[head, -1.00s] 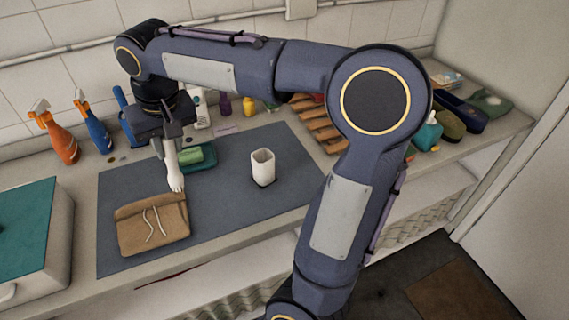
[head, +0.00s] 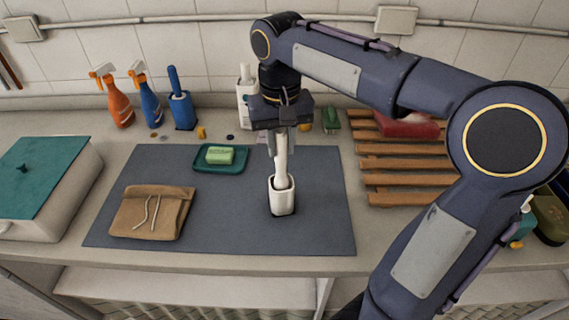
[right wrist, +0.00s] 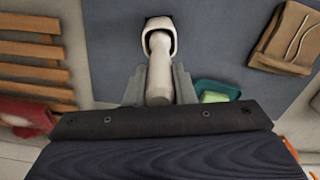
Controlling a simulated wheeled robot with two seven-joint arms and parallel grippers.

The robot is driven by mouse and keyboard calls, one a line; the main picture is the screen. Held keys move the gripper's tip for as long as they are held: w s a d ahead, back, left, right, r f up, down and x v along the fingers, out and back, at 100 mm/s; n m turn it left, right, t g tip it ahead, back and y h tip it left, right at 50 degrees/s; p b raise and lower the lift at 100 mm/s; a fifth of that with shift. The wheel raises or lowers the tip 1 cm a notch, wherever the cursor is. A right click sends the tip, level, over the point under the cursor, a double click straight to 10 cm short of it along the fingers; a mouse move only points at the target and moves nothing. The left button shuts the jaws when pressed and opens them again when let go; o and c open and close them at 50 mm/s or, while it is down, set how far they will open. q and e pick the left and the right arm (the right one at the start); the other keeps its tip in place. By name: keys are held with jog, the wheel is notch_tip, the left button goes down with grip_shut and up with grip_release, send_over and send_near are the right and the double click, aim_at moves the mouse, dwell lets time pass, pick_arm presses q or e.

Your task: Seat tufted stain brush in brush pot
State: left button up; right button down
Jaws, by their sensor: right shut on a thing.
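The white tufted stain brush (head: 281,160) is upright in the head view, with its lower end inside the mouth of the white brush pot (head: 282,202). The pot stands on the grey mat. My right gripper (head: 281,140) is shut on the brush's handle above the pot. In the right wrist view the brush handle (right wrist: 159,70) runs from between the fingers into the pot's opening (right wrist: 158,24). The bristles are hidden inside the pot, and I cannot tell whether they touch its bottom. My left gripper is not in view.
A green tray (head: 234,166) with a soap bar (head: 220,155) and a brown paper bag (head: 152,213) lie on the mat (head: 240,235) to the left. A wooden rack (head: 390,165) stands right. Spray bottles (head: 119,104) line the wall. The mat's front is clear.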

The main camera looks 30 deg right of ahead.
aim_at(282, 158)
notch_tip(282, 158, down, 4)
jog(key=shift+f, duration=0.15)
jog(key=c, duration=1.2)
grip_release()
notch_tip(282, 158, up, 12)
jog(key=shift+r+p, duration=0.1)
jog(key=shift+p, duration=0.5)
jog(key=s+a+f+n+t+y, duration=0.1)
jog(key=s+a+f+t+y, duration=0.1)
jog(key=s+f, duration=0.6)
jog(key=s+a+f+n+t+y, duration=0.1)
jog(key=s+a+f+t, duration=0.1)
jog(key=s+f, duration=0.6)
jog(key=shift+s+f+t+y, duration=0.2)
jog(key=shift+s+t+y, duration=0.25)
jog(key=shift+t, duration=0.35)
